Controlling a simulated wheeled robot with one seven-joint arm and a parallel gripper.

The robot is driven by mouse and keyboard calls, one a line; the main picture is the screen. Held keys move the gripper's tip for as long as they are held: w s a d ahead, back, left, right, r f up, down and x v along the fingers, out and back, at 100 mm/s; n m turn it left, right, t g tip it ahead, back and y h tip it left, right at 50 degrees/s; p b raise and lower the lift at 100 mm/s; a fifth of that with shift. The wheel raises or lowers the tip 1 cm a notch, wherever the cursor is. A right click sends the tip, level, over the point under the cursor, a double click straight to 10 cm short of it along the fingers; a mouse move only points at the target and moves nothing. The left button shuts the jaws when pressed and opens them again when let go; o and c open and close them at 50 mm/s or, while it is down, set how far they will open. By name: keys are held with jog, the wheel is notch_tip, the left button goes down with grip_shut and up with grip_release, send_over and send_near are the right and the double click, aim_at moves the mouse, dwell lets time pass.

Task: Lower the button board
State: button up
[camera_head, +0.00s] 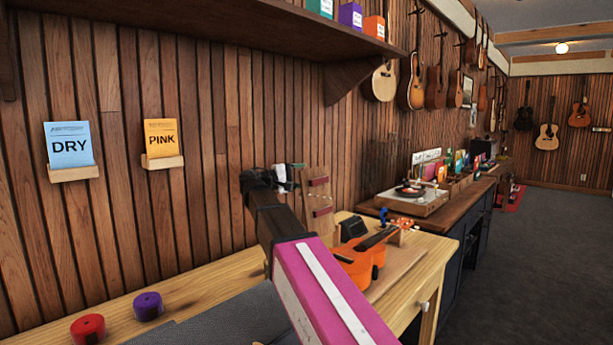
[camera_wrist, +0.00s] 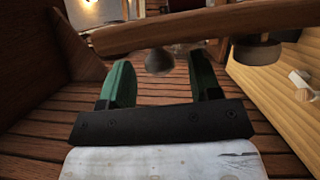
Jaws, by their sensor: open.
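In the wrist view, my gripper's green fingers (camera_wrist: 160,82) are apart. A brown wooden bar (camera_wrist: 190,28) crosses just beyond them. A blurred rounded knob (camera_wrist: 160,62) shows between the fingertips under the bar, and a dark round knob (camera_wrist: 257,50) is to the right. Contact cannot be told.
The workbench (camera_head: 220,283) holds a red spool-like thing (camera_head: 88,328), a purple one (camera_head: 148,306) and an orange ukulele (camera_head: 365,255) to the right. A shelf (camera_head: 200,25) juts out above. DRY (camera_head: 69,150) and PINK (camera_head: 161,138) cards hang on the wall. Open floor (camera_head: 530,270) lies right.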

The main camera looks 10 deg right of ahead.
aim_at(312, 173)
jog(key=shift+x, duration=1.2)
grip_shut()
jog(key=shift+s+d+r+m+y, duration=0.2)
jog(key=shift+s+d+m, duration=0.2)
jog(key=shift+s, duration=0.2)
jog(key=shift+s+d+r+m+y, duration=0.15)
jog(key=shift+s+d+m, duration=0.2)
jog(key=shift+s, duration=0.25)
jog(key=shift+g, duration=0.3)
grip_release()
jog(key=v, duration=1)
jog(key=shift+a, duration=0.4)
